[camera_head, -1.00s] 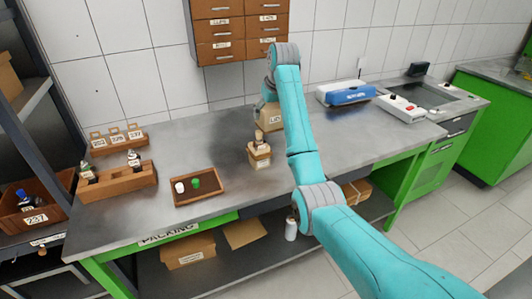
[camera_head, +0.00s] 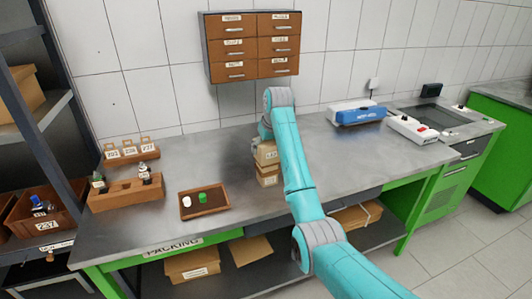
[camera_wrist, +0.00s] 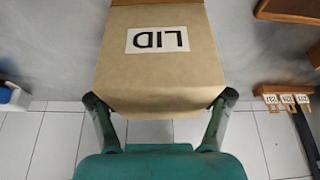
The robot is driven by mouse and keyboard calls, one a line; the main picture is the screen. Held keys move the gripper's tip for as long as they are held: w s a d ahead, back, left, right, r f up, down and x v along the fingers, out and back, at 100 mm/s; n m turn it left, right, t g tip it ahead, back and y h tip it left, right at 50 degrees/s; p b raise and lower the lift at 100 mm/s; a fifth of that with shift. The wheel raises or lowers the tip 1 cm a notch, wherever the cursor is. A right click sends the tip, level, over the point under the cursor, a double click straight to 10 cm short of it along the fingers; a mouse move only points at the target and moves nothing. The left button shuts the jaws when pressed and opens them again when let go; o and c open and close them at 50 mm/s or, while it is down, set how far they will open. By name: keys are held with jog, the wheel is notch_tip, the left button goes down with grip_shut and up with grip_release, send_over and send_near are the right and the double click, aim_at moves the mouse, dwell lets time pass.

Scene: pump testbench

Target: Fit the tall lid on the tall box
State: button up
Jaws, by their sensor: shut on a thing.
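The tall lid is a tan cardboard piece with a white LID label (camera_head: 266,153). It also fills the upper middle of the wrist view (camera_wrist: 160,75). My gripper (camera_wrist: 160,97) is shut on the lid, with one finger at each side of its near end. The tall box (camera_head: 268,178), also tan cardboard, stands on the bench directly below the lid in the head view. The lid hides the top of the box and whatever is in it. I cannot tell whether the lid is seated or just above. My arm covers the right edges of both.
A brown tray (camera_head: 226,207) with a white and a green item lies left of the box. A wooden rack (camera_head: 125,194) stands farther left. A blue-and-white device (camera_head: 358,114) is at the back right. Drawers (camera_head: 252,46) hang on the wall. The bench between is clear.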

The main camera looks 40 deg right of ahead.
jog(key=shift+f, duration=1.1)
jog(key=shift+f, duration=0.1)
jog(key=o, duration=1)
